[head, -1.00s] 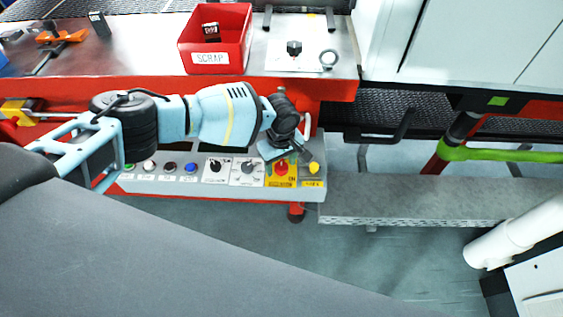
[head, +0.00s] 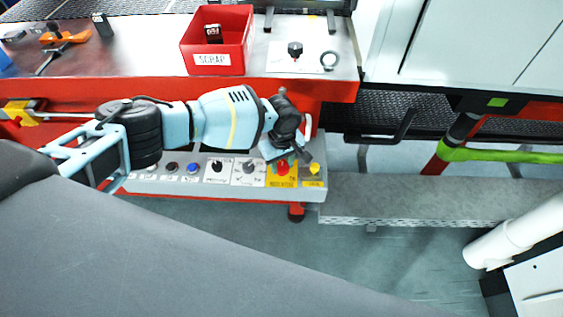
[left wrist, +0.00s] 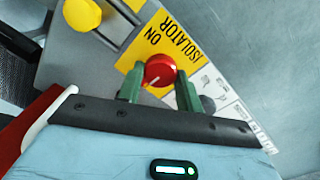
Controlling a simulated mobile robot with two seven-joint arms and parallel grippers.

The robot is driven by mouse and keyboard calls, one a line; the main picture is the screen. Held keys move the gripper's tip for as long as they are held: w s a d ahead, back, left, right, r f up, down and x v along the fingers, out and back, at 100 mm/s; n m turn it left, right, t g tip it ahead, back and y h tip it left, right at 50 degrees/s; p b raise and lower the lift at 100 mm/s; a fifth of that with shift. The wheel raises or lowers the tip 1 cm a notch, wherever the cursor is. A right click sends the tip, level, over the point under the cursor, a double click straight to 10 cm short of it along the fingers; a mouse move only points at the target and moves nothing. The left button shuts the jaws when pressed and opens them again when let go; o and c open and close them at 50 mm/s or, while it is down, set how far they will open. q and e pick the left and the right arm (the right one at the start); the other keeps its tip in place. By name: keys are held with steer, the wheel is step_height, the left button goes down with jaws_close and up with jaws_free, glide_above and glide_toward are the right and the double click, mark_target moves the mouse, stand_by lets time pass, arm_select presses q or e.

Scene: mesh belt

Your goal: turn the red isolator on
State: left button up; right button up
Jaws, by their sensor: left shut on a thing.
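The red isolator (head: 283,168) is a round red knob on a yellow plate at the right part of the control panel. It also shows in the left wrist view (left wrist: 159,70), with "ON" and "ISOLATOR" printed beside it and a pale pointer line on its face. My left gripper (left wrist: 158,85) is shut on the knob, with a green fingertip on each side of it. In the head view the left gripper (head: 284,160) reaches down over the knob from above and partly covers the plate. The pointer line slants toward the lower left in the wrist view. My right gripper is out of view.
A yellow knob (head: 315,168) sits just right of the isolator. Black selector knobs (head: 249,167) and coloured buttons (head: 193,168) line the panel to the left. A red scrap bin (head: 216,60) stands on the bench behind. A grey ledge (head: 420,200) extends to the right.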

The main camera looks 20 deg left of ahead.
arm_select(q)
steer(key=shift+r+m+p, duration=0.15)
steer(key=shift+m+p, duration=0.15)
steer(key=shift+p, duration=0.1)
steer(key=shift+m+p, duration=0.5)
steer(key=shift+m, duration=0.3)
steer(key=shift+d+m, duration=0.1)
steer(key=shift+m, duration=0.9)
steer(key=m, duration=0.6)
steer(key=shift+f+p, duration=0.2)
steer(key=shift+p, duration=0.1)
steer(key=m, duration=0.3)
steer(key=shift+m, duration=1.9)
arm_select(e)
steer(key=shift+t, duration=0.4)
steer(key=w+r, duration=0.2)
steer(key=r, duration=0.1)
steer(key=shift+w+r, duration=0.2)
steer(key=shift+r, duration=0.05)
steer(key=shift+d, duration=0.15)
